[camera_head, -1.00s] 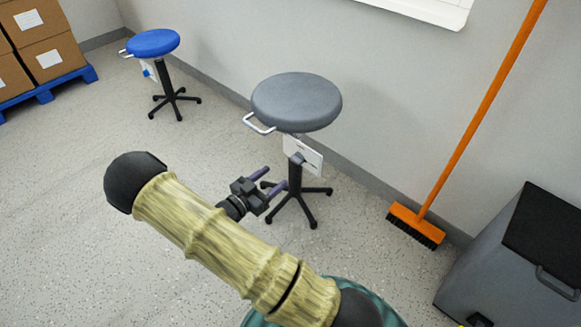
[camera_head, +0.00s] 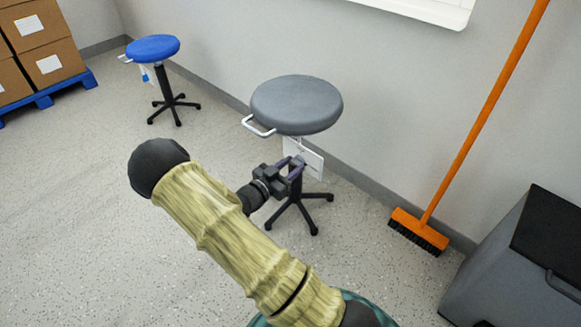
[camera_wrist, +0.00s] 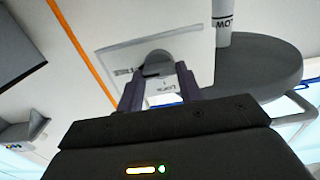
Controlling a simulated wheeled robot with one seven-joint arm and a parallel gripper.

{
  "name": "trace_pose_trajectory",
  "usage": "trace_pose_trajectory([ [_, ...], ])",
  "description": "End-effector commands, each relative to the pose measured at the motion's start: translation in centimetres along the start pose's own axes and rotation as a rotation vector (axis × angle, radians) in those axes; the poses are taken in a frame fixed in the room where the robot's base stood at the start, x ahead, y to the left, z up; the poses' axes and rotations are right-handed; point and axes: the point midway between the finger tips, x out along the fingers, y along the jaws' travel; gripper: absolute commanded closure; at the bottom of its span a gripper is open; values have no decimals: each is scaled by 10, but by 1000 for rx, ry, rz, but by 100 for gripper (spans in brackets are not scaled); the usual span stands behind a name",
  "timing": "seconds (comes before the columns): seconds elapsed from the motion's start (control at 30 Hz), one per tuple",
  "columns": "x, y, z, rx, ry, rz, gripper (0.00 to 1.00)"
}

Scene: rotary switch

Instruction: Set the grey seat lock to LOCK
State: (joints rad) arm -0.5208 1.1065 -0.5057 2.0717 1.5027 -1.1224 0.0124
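The grey seat (camera_head: 297,104) stands on a dark post with a spread foot. Its white lock plate (camera_head: 316,163) hangs under the seat, partly behind my gripper. In the wrist view the plate (camera_wrist: 198,58) carries a round grey knob (camera_wrist: 157,59) with a dark pointer. Small lettering shows at the pointer's left and below the knob; the lower label seems to read LOCK, partly hidden. My gripper (camera_head: 296,164) is at the plate. In the wrist view my gripper's fingers (camera_wrist: 159,78) are apart, one on each side of the knob; contact is not clear.
A blue stool (camera_head: 153,48) stands at the back left, near boxes (camera_head: 50,62) on a blue pallet. An orange broom (camera_head: 420,228) leans on the wall at right, beside a dark bin (camera_head: 500,255). The floor at left is clear.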

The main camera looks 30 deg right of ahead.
Motion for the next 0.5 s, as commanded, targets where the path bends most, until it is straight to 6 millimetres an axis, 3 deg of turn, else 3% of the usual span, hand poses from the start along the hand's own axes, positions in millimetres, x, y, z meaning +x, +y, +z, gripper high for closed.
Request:
trace_pose_trajectory([
  [0.03, 0, 0, 0, 0, 0, 0, 77],
  [0.1, 0, 0, 0, 0, 0, 0, 87],
  [0.5, 0, 0, -2, -51, 1, 0, 86],
])
